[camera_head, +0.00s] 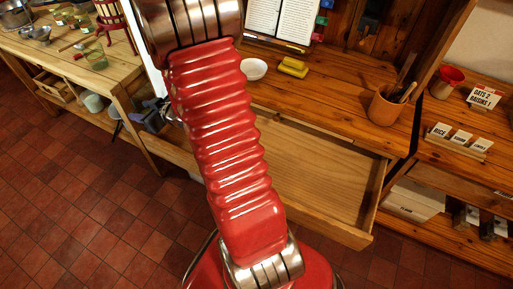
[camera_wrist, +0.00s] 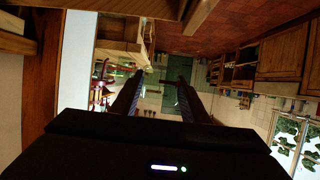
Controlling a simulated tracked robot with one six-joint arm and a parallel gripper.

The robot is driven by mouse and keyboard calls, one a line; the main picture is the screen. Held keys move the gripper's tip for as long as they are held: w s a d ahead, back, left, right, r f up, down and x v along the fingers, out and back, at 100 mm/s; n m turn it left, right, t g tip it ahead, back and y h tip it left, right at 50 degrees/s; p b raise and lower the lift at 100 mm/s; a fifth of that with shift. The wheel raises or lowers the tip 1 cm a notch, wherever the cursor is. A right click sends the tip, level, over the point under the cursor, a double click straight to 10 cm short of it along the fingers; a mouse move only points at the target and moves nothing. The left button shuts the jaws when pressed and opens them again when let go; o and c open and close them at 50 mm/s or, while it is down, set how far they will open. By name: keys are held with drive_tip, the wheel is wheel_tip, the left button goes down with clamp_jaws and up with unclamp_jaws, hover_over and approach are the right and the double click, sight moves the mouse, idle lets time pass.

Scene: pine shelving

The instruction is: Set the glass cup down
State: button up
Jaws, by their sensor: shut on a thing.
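My gripper (camera_wrist: 158,82) shows in the wrist view as two dark fingers held apart, shut on the glass cup. The clear cup is hard to make out between the fingertips against the bright room behind. In the head view my red arm rises through the middle, and my gripper and the held cup are out of sight there.
The pine desk (camera_head: 340,118) holds a white bowl (camera_head: 253,69), yellow sponges (camera_head: 293,67) and a tool pot (camera_head: 386,105). Its drawer (camera_head: 315,185) is open. A side shelf (camera_head: 450,165) carries labelled cards.

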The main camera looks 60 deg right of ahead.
drive_tip(key=s+d+f, duration=0.4)
drive_tip(key=s+d, duration=0.5)
drive_tip(key=s, duration=0.2)
drive_tip(key=shift+s+d+f, duration=0.15)
drive_tip(key=shift+d+f, duration=0.15)
drive_tip(key=shift+f, duration=0.1)
drive_tip(key=shift+f, duration=2.9)
drive_tip(key=shift+f, duration=2.1)
drive_tip(key=shift+f, duration=0.1)
